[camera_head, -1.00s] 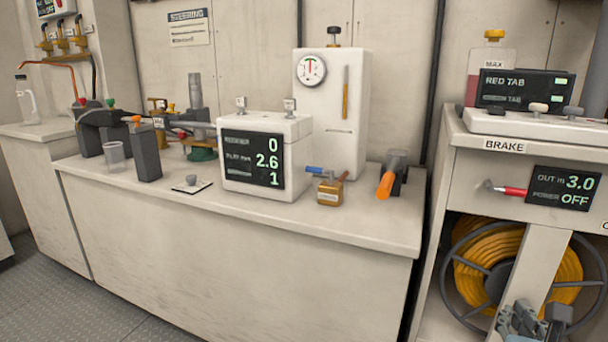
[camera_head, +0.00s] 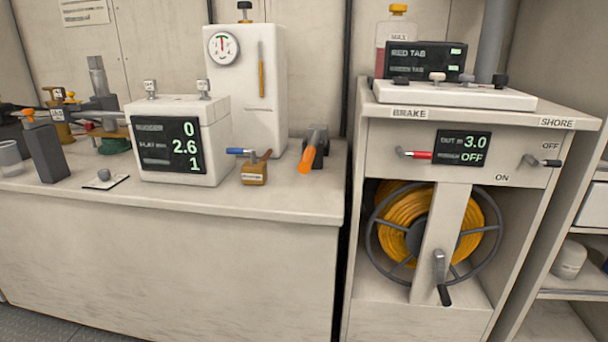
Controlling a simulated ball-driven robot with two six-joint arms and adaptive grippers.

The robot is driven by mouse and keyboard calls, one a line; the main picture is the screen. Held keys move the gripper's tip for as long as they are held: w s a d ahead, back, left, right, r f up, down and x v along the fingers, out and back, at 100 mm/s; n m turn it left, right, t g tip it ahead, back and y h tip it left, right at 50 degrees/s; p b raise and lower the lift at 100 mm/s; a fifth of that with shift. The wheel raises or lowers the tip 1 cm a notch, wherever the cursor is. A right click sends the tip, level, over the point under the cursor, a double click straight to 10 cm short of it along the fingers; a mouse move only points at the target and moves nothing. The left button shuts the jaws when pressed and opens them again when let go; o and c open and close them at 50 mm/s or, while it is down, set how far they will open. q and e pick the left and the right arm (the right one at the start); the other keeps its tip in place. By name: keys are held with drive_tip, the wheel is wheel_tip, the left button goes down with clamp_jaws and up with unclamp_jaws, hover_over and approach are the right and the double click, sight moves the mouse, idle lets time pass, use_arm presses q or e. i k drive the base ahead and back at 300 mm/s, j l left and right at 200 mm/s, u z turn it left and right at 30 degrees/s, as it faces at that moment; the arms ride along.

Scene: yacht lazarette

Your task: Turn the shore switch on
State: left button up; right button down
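The shore switch (camera_head: 541,161) is a small lever with a black grip on the right of the cabinet front, under the SHORE label (camera_head: 557,122). Its grip points right, just below the OFF mark (camera_head: 550,146). The ON mark (camera_head: 502,177) is lower and to the left of the lever. The display (camera_head: 462,149) beside it reads OUT 3.0 and a lower line ending in OFF. Neither of my grippers shows in this view.
A red-gripped brake lever (camera_head: 416,154) sits left of the display. Below is a yellow cable reel (camera_head: 403,222) with a crank (camera_head: 440,275) in front. An open shelf (camera_head: 570,294) stands at right, a long counter (camera_head: 180,240) at left.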

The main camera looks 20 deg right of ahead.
sight(549, 163)
drive_tip(key=z, duration=1.95)
